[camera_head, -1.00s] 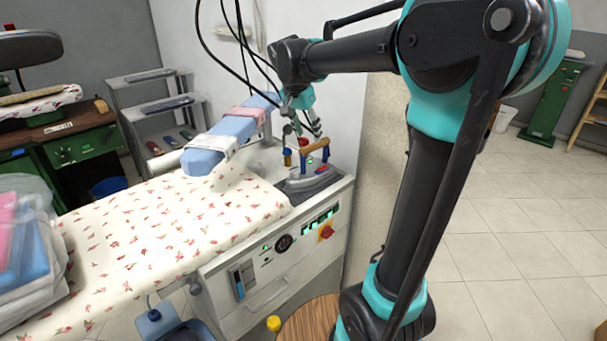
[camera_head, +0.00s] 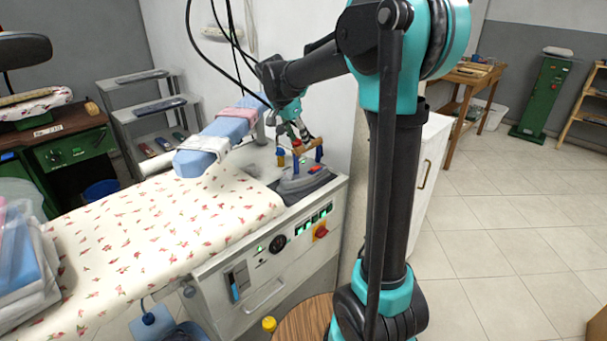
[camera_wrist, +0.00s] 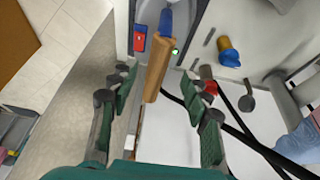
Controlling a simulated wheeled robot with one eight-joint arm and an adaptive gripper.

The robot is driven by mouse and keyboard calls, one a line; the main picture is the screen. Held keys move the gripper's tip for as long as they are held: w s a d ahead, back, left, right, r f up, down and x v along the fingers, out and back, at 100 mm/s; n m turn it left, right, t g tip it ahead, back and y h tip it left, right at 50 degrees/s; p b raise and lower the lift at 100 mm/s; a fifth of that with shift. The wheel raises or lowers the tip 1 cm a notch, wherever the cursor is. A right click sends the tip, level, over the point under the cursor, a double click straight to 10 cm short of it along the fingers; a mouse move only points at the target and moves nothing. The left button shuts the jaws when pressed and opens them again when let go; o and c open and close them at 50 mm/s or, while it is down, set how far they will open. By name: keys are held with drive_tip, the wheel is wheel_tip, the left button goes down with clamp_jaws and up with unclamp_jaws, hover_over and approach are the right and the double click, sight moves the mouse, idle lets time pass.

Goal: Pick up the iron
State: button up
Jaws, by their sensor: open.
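The iron (camera_head: 304,186) rests on the right end of the ironing table. It has a grey body, blue posts and a brown wooden handle (camera_head: 313,147). In the wrist view the handle (camera_wrist: 161,67) runs down between my fingers, with clear gaps on both sides. My gripper (camera_head: 303,137) is open at the iron's handle, and its green-padded fingers (camera_wrist: 160,92) hold nothing. In the head view the gripper partly covers the handle, and its contact with the handle cannot be told.
The ironing table (camera_head: 150,238) has a flowered cover. A blue sleeve board (camera_head: 215,146) stands left of the iron. A small yellow-and-blue knob (camera_head: 280,157) is close beside the iron. Black cables (camera_head: 225,45) hang near my gripper. Open floor (camera_head: 490,215) lies to the right.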

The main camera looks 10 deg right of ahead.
sight(302, 146)
drive_tip(key=shift+x, duration=2.9)
drive_tip(key=shift+s, duration=0.15)
drive_tip(key=shift+c, duration=0.4)
clamp_jaws()
